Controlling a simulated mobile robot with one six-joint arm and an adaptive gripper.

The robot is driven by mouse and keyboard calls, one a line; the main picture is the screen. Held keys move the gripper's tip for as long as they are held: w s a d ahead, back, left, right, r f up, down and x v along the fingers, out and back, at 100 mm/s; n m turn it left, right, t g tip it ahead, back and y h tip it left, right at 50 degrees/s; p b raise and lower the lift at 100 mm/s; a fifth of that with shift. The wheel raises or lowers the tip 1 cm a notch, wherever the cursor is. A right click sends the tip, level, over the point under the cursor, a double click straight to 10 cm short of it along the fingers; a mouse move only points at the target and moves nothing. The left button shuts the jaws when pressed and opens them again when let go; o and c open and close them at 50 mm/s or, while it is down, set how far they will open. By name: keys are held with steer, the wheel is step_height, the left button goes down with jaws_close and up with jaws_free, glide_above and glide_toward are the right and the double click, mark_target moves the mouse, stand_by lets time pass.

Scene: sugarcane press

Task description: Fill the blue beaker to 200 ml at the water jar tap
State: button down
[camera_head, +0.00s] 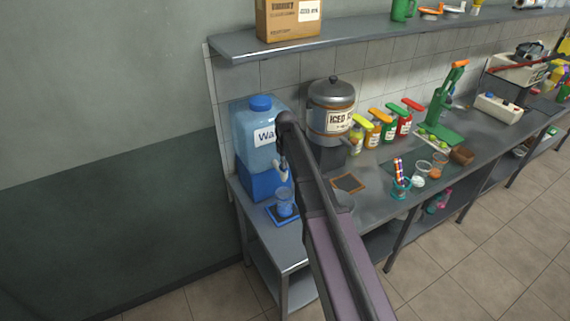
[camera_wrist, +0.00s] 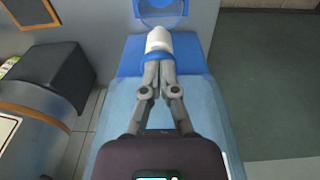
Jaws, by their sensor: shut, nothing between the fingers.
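The water jar (camera_head: 257,128) is a translucent blue dispenser with a blue cap and base, at the left end of the counter. Its white tap (camera_wrist: 158,40) with a blue collar shows just beyond my fingertips in the wrist view. My gripper (camera_wrist: 158,66) is shut and empty, its tips at the tap's collar; touching or just above it, I cannot tell. The blue beaker (camera_head: 285,199) stands upright below the tap on a dark blue mat. Part of the beaker also shows at the top of the wrist view (camera_wrist: 162,14). Its water level and marks are not readable.
A grey iced-drink dispenser (camera_head: 331,98) stands right of the jar, with a framed dark board (camera_head: 348,183) before it. Several colored jars line the wall farther right. A shelf (camera_head: 300,45) hangs above. My arm crosses the counter's front.

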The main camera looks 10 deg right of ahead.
steer(key=shift+f, duration=0.1)
steer(key=shift+f+b, duration=0.8)
steer(key=shift+b, duration=0.1)
steer(key=shift+s+f, duration=0.15)
steer(key=shift+s, duration=0.15)
stand_by(0.9)
stand_by(4.0)
step_height(320, 180, up, 2)
steer(key=shift+r+p, duration=0.1)
steer(key=shift+p, duration=0.9)
step_height(320, 180, up, 12)
steer(key=p, duration=1.2)
steer(key=shift+s, duration=0.3)
